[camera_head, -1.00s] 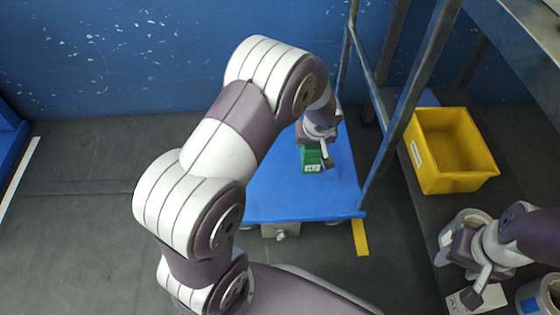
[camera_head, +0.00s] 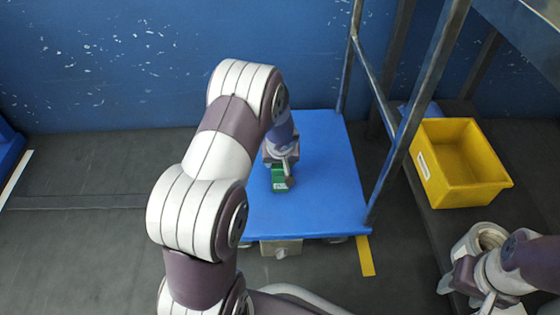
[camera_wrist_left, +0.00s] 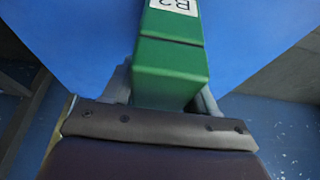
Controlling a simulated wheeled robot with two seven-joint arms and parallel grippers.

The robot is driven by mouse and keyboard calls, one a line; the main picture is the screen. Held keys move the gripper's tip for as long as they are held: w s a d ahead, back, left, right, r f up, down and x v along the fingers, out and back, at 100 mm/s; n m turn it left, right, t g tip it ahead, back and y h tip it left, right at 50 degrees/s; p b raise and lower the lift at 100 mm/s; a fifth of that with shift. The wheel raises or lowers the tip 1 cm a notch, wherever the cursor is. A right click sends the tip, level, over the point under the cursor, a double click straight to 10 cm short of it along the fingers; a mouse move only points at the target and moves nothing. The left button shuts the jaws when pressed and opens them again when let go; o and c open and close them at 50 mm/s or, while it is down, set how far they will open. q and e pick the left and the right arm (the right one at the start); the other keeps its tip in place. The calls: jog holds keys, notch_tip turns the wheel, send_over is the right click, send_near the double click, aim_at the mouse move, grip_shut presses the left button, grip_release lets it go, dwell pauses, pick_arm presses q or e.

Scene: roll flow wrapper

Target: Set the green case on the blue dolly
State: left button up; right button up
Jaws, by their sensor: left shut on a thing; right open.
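The green case (camera_head: 278,180) is a small box with a white label at one end. My left gripper (camera_head: 280,163) is shut on the case. In the left wrist view the green case (camera_wrist_left: 170,70) sits between the fingers, with the blue dolly deck (camera_wrist_left: 80,40) behind it. I cannot tell whether the case touches the deck. My right gripper (camera_head: 485,295) is open at the lower right, away from the dolly.
A yellow bin (camera_head: 460,165) stands on a dark surface right of the dolly. A white roll (camera_head: 480,240) is by my right gripper. A blue wall (camera_head: 120,70) closes the back. The deck right of the case is bare.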

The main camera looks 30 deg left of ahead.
pick_arm(q)
jog(key=o, duration=1.3)
jog(key=shift+f, duration=0.1)
jog(key=p+v, duration=0.7)
jog(key=v, duration=0.6)
jog(key=s+d+r+m+g+h, duration=0.1)
jog(key=s+d+r+m, duration=0.2)
jog(key=s, duration=0.5)
jog(key=s+d+r+m+g+h, duration=0.1)
jog(key=s+d+r+m, duration=0.2)
jog(key=s+d, duration=0.3)
jog(key=shift+s+d+r+m, duration=0.25)
jog(key=shift+s+r, duration=0.2)
jog(key=shift+s, duration=0.45)
